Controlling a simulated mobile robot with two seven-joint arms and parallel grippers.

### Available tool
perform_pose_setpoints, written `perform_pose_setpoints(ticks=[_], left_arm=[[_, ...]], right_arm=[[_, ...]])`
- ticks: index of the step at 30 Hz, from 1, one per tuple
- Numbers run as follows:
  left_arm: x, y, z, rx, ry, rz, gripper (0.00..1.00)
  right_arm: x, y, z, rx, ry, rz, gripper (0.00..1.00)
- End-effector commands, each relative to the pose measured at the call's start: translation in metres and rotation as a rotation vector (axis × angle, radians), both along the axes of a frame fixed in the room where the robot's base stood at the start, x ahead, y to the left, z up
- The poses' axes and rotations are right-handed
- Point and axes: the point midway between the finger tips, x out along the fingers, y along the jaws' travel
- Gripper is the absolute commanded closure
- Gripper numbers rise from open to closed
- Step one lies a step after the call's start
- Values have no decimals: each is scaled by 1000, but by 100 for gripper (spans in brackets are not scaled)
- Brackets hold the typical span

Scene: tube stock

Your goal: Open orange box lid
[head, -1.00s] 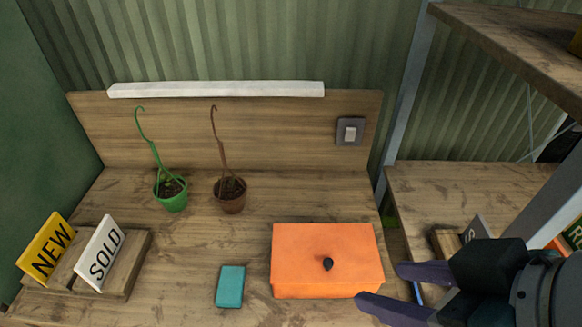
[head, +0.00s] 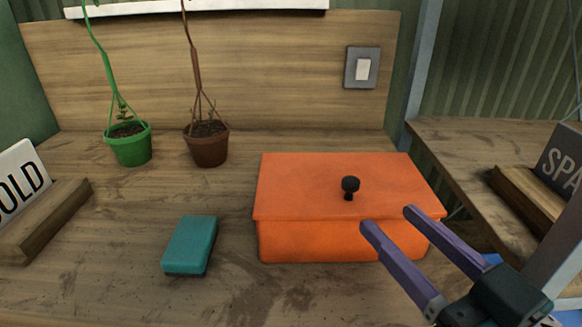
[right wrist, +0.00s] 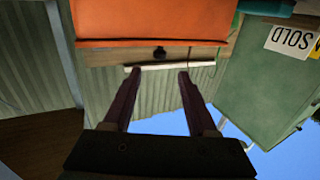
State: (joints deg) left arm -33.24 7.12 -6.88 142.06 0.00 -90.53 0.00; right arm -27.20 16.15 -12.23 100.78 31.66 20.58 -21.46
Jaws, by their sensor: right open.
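The orange box (head: 320,242) stands on the wooden table with its orange lid (head: 310,185) shut. A small black knob (head: 350,185) sits on top of the lid. My right gripper (head: 388,217) is open and empty, its two purple fingers pointing at the box from the front right. In the head view the fingertips overlap the lid's front right part, a little below the knob. The right wrist view shows the box (right wrist: 150,20) upside down beyond the fingers (right wrist: 158,72), with the knob (right wrist: 159,52) between the fingertips in the picture. My left gripper is not in view.
A teal sponge-like block (head: 190,245) lies left of the box. A green pot (head: 130,145) and a brown pot (head: 206,145) stand behind. A wooden sign stand (head: 45,220) is at the left. A wall switch (head: 362,67) is behind the box. Table front is clear.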

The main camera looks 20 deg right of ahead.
Motion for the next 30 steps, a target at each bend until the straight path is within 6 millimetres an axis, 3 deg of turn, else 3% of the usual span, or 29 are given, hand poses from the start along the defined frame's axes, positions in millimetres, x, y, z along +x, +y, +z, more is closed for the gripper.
perform_pose_setpoints(ticks=[18, 30], left_arm=[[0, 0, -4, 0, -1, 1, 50], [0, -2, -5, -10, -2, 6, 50]], right_arm=[[90, 12, 1, 1, -5, -1, 42], [98, 13, 1, 1, -4, -1, 42]])
